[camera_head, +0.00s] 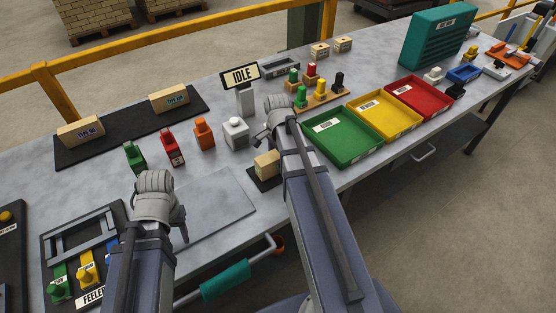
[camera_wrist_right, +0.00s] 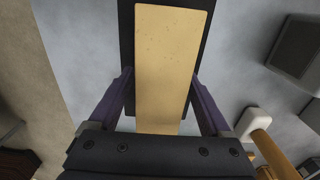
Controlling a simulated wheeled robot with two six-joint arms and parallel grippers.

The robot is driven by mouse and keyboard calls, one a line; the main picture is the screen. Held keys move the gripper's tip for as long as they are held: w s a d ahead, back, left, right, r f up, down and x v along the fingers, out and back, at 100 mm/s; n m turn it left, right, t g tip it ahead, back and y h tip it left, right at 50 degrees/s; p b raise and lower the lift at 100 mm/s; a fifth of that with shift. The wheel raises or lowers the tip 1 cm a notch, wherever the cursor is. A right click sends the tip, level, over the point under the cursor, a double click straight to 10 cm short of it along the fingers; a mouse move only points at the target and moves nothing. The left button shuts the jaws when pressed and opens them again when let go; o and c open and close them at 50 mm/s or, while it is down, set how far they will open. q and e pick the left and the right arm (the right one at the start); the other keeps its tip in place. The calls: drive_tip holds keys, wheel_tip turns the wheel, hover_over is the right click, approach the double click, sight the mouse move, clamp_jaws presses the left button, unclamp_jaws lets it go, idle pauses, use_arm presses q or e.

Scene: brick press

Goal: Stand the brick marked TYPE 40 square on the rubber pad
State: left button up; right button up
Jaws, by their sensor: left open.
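A tan brick (camera_head: 267,163) is at the black rubber pad (camera_head: 256,184) in the head view, partly hidden by my right arm; no marking shows on it. In the right wrist view the brick (camera_wrist_right: 168,70) lies between the fingers of my right gripper (camera_wrist_right: 162,85), over the dark pad. I cannot tell whether both fingers touch it. My left gripper (camera_head: 181,222) is open and empty above the grey plate. Two labelled tan bricks, one left (camera_head: 81,132) and one right (camera_head: 169,98), lie on the long dark mat (camera_head: 125,128); their labels are hard to read.
An IDLE sign (camera_head: 240,76) stands behind the right gripper. Green (camera_head: 343,156), yellow (camera_head: 390,135) and red (camera_head: 440,112) trays lie to the right. A feeler frame (camera_head: 82,238) is at front left. The grey plate (camera_head: 215,205) is bare.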

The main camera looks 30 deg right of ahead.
drive_tip(key=shift+o, duration=0.5)
use_arm(q)
drive_tip(key=shift+r, duration=0.15)
use_arm(e)
drive_tip(key=shift+r, duration=0.1)
wheel_tip(320, 180, up, 8)
drive_tip(key=p, duration=0.8)
use_arm(q)
wheel_tip(320, 180, up, 8)
drive_tip(key=shift+f, duration=0.2)
use_arm(e)
drive_tip(key=shift+f, duration=0.2)
